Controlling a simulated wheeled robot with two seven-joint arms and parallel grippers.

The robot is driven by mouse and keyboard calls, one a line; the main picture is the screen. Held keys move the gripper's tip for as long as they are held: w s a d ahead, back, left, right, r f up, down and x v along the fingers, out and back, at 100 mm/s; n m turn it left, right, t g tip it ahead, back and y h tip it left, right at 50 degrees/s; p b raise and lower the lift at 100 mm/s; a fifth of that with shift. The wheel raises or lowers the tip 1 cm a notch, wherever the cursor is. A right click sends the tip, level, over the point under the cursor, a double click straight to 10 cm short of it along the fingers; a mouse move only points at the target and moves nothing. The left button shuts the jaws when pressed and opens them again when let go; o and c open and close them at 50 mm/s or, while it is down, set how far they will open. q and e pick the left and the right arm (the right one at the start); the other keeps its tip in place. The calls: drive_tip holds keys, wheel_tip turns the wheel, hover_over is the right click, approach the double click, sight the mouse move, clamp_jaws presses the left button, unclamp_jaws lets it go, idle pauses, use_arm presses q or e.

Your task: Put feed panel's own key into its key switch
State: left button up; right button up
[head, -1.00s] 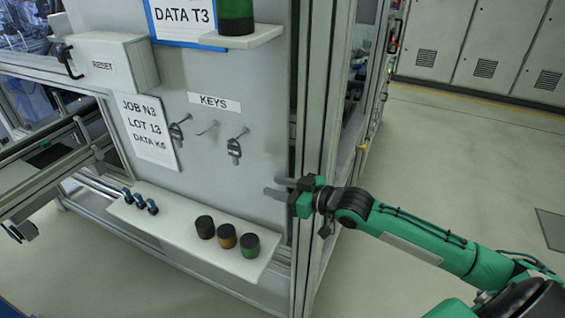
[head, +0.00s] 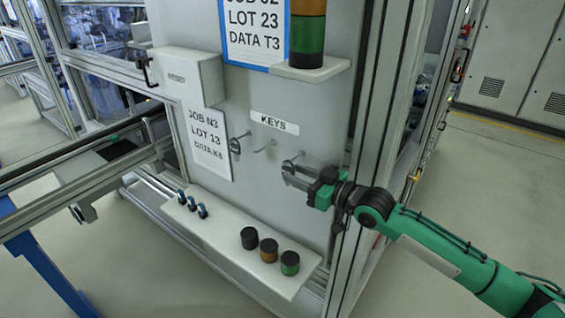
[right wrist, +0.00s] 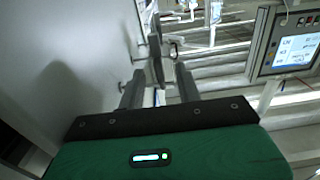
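My right gripper (head: 290,175) is at the right-hand hook under the KEYS label, its two fingers apart. The right-hand key is mostly hidden behind the fingers in the head view. In the right wrist view a dark grey key (right wrist: 156,62) hangs between and just beyond the open fingertips (right wrist: 158,88); I cannot see any grip on it. Another key (head: 235,146) hangs on the left hook. The middle hook (head: 264,147) is empty. I cannot make out a key switch. My left gripper is not in view.
A KEYS label (head: 274,122) is above the hooks. A job card (head: 208,145) hangs at left, below a grey box (head: 188,77). A lower shelf (head: 235,250) holds blue-topped pegs and three coloured cylinders. A screen panel (right wrist: 292,45) shows in the right wrist view. A metal post (head: 375,130) stands right.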

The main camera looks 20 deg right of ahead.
sight(294, 172)
drive_tip(key=p+x, duration=0.1)
drive_tip(key=x, duration=0.3)
drive_tip(key=shift+r, duration=0.1)
drive_tip(key=shift+w+a, duration=0.45)
drive_tip(key=shift+w, duration=0.1)
drive_tip(key=shift+c, duration=0.4)
clamp_jaws()
drive_tip(key=shift+o, duration=0.3)
unclamp_jaws()
